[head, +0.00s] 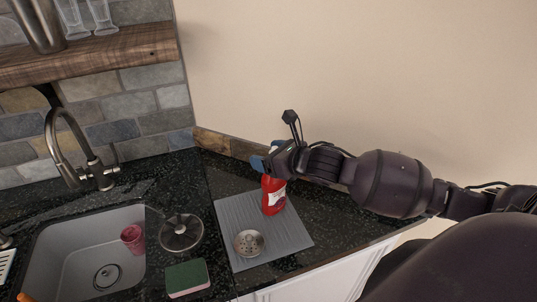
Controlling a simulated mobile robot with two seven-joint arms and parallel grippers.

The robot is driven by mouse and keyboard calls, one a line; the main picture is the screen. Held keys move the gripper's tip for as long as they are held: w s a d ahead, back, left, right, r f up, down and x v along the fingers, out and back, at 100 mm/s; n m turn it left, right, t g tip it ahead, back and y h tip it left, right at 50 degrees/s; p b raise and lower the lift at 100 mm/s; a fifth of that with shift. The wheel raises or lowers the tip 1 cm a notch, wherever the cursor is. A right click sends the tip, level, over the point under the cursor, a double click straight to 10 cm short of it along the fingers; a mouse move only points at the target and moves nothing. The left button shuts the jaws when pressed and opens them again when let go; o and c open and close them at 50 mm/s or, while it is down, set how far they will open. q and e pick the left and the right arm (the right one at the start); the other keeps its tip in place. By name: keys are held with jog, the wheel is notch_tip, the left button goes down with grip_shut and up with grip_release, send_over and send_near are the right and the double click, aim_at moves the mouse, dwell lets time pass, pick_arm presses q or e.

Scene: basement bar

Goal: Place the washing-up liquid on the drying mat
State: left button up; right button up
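The washing-up liquid is a red bottle with a pale label (273,197) in the head view. It appears upright over the back right part of the grey ribbed drying mat (235,220), and its base seems to rest there. My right gripper (268,157) is at the top of the bottle, with blue parts showing on it. The gripper hides the bottle's top. I cannot tell whether the fingers press on the bottle or stand open around it. My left gripper is not in view.
A round metal strainer (249,243) sits on the mat's front part. Left of the mat are a glass-like lid (181,232) and a green sponge (187,278). The sink (70,260) holds a pink cup (132,239). A wooden shelf (90,55) overhangs the tap (75,150).

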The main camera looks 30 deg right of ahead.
jog(key=b+v, duration=0.1)
jog(key=v, duration=1.1)
dwell(0.9)
